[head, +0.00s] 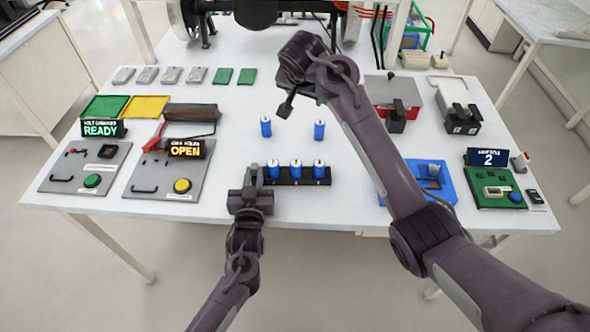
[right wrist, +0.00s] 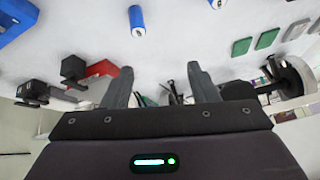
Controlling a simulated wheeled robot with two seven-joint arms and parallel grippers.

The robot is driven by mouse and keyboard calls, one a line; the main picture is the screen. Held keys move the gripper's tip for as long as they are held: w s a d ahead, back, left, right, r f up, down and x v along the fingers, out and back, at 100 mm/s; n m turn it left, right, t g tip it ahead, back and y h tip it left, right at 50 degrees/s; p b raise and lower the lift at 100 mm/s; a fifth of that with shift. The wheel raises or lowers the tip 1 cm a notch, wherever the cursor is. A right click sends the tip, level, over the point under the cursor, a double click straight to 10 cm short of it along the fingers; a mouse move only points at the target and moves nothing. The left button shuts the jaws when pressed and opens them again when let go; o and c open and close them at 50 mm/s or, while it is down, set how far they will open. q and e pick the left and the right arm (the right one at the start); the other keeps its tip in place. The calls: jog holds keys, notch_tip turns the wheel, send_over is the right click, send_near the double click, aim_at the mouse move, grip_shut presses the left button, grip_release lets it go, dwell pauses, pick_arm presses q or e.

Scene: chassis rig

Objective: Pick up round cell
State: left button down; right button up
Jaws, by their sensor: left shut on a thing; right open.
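Two blue round cells stand upright and apart on the white table, a left one (head: 266,126) and a right one (head: 319,130). Three more blue cells (head: 296,169) stand in a black rack (head: 290,182). My left gripper (head: 250,180) is shut at the left end of this rack and seems to hold it; its fingertips are partly hidden. My right gripper (head: 285,108) is above the table behind the loose cells. In the right wrist view it (right wrist: 160,88) is open and empty. Two blue cells, one of them here (right wrist: 137,21), show beyond its fingers.
A blue fixture (head: 447,190) and a green board (head: 492,190) are at the right. Panels with READY (head: 102,128) and OPEN (head: 187,149) signs are at the left. A red-and-grey box (head: 385,92) stands behind my right arm. Green cards (head: 222,76) lie at the back.

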aim_at(296, 163)
jog(key=s+f+m+g, duration=0.1)
jog(key=s+f+g, duration=0.1)
jog(key=f, duration=0.1)
jog(key=s+a+f+m+g, duration=0.1)
jog(key=s+f+g, duration=0.1)
jog(key=s+f, duration=0.1)
jog(key=s+a+f+m+g+y, duration=0.1)
jog(key=s+f+g, duration=0.1)
jog(key=s+f, duration=0.1)
jog(key=shift+s+a+f+g, duration=0.1)
jog(key=shift+a+f+g, duration=0.05)
jog(key=shift+f, duration=0.3)
jog(key=shift+a+f+g, duration=0.1)
jog(key=shift+f+g, duration=0.05)
jog(key=shift+f, duration=0.3)
jog(key=shift+w+d+f, duration=0.1)
jog(key=shift+w+f, duration=0.05)
jog(key=shift+f, duration=1.35)
jog(key=shift+w+f, duration=0.1)
jog(key=shift+f, duration=1.4)
jog(key=shift+c, duration=0.3)
